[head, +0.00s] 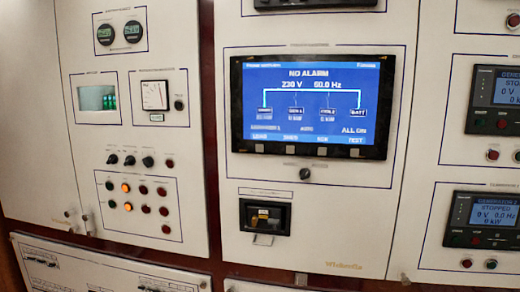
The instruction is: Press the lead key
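A black-framed display (383,105) with a blue screen is set in the middle white panel. A row of small grey keys runs along the lower frame. The leftmost key (259,147) sits under a label that looks like "LOAD". To its right are a second key (291,149), a third key (320,151) and a fourth key (353,152) under "TEST". The small labels are blurred, and I cannot read "lead" on any of them. My gripper is not in view.
A dark knob (305,173) and a black breaker window (265,216) are below the display. The left panel (190,225) carries meters, switches and lit orange lamps (127,206). Generator controllers (493,100) are at the right. Nothing stands in front of the display.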

